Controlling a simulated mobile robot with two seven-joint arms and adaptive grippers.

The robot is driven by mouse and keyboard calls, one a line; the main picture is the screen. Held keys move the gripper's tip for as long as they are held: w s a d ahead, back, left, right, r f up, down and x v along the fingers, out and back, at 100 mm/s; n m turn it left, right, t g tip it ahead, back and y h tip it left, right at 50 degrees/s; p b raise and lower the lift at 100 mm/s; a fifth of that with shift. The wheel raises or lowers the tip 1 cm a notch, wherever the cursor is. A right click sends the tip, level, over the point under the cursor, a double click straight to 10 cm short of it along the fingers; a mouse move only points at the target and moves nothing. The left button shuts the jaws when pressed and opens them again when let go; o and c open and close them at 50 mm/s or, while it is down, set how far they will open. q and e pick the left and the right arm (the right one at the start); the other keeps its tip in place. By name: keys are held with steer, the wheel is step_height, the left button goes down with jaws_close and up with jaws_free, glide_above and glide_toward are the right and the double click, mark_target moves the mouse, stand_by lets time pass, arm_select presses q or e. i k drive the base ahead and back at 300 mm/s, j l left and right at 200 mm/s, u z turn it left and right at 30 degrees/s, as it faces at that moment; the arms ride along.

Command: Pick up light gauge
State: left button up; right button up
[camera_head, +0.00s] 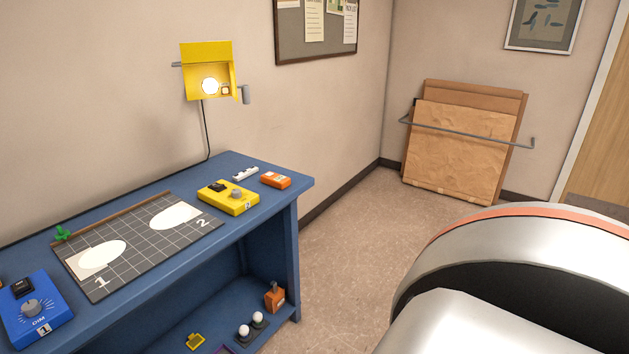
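I cannot tell for sure which thing is the light gauge. A small orange box with a pale marking (276,180) lies on the blue table's back right corner. A small white strip-like item (245,174) lies just left of it. A blue box marked "DIM" with a knob and a "1" label (36,306) is at the table's left. Neither gripper is in view; only a large white and grey part, seemingly my own arm, fills the lower right.
A dark gridded mat (146,254) with two white ovals lies on the blue table (289,177). A lit yellow wall lamp box (205,70) hangs above. Bulbs (243,331) and an orange item (274,296) stand on the lower shelf. Floor right of the table (345,250) is clear.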

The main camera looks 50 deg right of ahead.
mark_target(276, 180)
steer(key=z, duration=1.4)
steer(key=u, duration=0.45)
steer(key=i+l+u, duration=0.2)
steer(key=l+u, duration=0.15)
steer(key=u, duration=0.15)
steer(key=i+l+u, duration=0.1)
steer(key=l+u, duration=0.35)
steer(key=i+l+u, duration=0.1)
steer(key=l+u, duration=0.25)
steer(key=l, duration=0.55)
steer(key=l+u, duration=0.3)
steer(key=l, duration=1.3)
steer(key=k+l+u, duration=0.1)
steer(key=l, duration=0.55)
steer(key=k+l, duration=0.1)
steer(key=l, duration=0.6)
